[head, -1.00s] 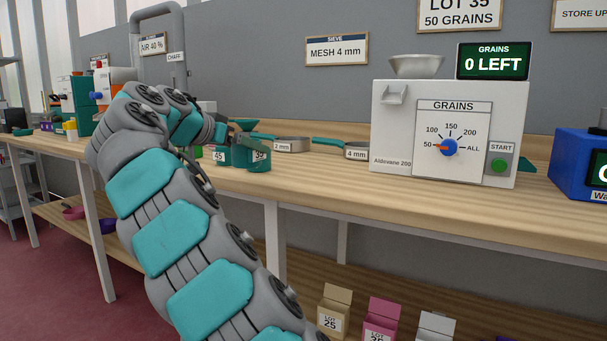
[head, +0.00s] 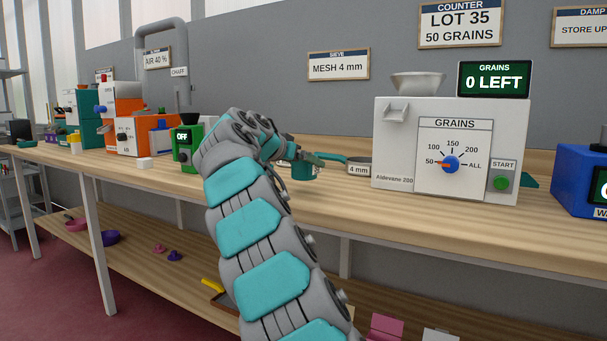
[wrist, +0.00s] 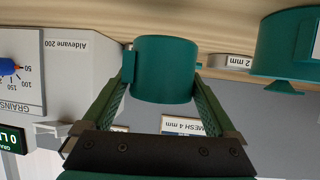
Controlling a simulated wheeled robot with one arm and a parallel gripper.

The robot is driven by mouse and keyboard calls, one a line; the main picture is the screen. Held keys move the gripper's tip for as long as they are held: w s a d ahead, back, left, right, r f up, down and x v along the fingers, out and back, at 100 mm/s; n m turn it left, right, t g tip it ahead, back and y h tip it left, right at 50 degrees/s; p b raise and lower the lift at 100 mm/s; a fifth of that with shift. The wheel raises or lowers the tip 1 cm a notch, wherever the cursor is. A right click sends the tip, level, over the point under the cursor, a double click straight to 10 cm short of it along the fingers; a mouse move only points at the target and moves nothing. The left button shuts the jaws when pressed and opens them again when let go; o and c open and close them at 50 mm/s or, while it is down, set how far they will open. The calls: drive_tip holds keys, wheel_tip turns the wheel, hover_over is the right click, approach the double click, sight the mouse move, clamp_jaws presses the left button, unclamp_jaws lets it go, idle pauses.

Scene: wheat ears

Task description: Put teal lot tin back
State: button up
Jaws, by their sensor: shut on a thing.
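My gripper (wrist: 164,95) is shut on a teal tin (wrist: 164,68), with one jaw on each side of it. In the head view my gripper (head: 297,155) holds the tin (head: 304,172) at the bench, left of the 4 mm sieve (head: 358,168). I cannot tell whether the tin touches the bench top, and its lot number is not readable. A second teal tin (wrist: 285,42) with a white label stands apart at the right of the wrist view, which is upside down. My arm hides that tin in the head view.
The grain counter (head: 450,145) stands right of the held tin and reads 0 LEFT. A blue machine (head: 580,172) is at the far right. A green device (head: 183,145) stands left of my arm. The 2 mm sieve label (wrist: 234,62) shows beside the second tin.

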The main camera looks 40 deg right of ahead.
sight(304, 174)
drive_tip(key=shift+f, duration=1.7)
drive_tip(key=shift+f, duration=0.1)
drive_tip(key=o, duration=1.2)
drive_tip(key=b+v, duration=0.1)
drive_tip(key=v, duration=1.1)
